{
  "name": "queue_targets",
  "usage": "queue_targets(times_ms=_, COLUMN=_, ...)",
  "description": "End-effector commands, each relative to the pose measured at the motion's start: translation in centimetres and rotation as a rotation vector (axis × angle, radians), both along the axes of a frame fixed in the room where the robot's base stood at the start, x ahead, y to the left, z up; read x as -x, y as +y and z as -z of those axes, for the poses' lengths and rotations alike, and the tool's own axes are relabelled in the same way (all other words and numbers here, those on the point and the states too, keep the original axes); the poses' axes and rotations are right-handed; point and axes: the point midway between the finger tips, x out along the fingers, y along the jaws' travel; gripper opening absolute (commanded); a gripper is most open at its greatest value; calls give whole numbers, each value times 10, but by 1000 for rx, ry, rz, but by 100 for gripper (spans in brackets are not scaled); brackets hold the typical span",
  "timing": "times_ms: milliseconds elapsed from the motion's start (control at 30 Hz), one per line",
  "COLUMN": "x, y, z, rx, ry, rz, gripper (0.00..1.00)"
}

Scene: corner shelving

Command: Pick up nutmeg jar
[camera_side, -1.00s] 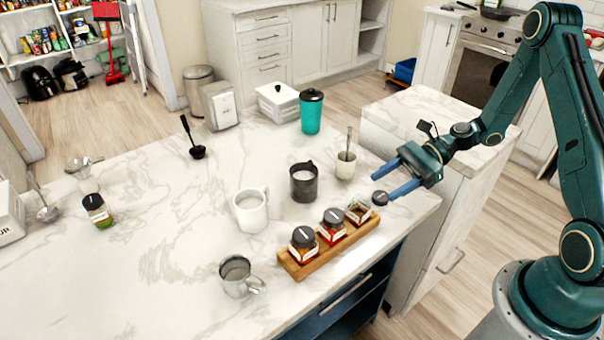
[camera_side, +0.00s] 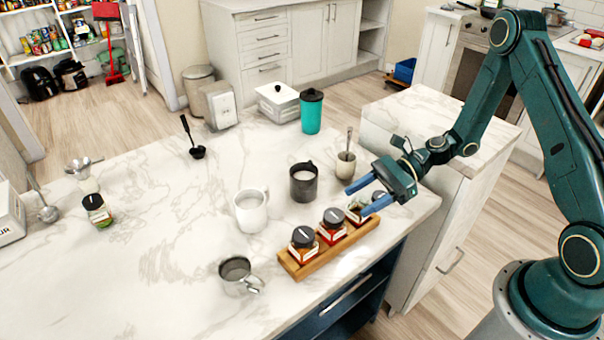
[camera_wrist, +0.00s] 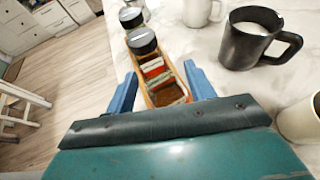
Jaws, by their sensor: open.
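A wooden rack (camera_side: 291,268) holds a row of small spice jars near the counter's right front edge. Two dark-lidded jars with reddish contents stand in it, a left one (camera_side: 304,245) and a middle one (camera_side: 332,227); they also show in the wrist view. A third jar (camera_side: 354,215), brownish and seemingly lidless, sits at the right end, partly hidden by my gripper (camera_side: 357,201). My gripper is open above that end. In the wrist view its blue fingers stand on either side of the rack. Labels are too small to read, so I cannot tell which jar is nutmeg.
A dark mug (camera_side: 303,183), white mug (camera_side: 250,212), metal cup (camera_side: 237,277) and beige cup (camera_side: 346,168) stand near the rack. A separate greenish jar (camera_side: 97,212) is far left. The counter's middle left is clear.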

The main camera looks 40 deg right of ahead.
Motion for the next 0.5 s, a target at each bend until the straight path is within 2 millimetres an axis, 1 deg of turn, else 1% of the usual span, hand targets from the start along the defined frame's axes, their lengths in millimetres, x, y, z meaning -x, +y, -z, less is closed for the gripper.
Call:
queue_targets(times_ms=33, x=-1, y=4, z=2, rx=0, ry=1, rz=-2, gripper=54)
queue_targets(times_ms=133, x=-2, y=9, z=4, rx=1, ry=1, rz=-1, gripper=54)
queue_targets(times_ms=500, x=-2, y=9, z=4, rx=1, ry=0, rz=0, gripper=54)
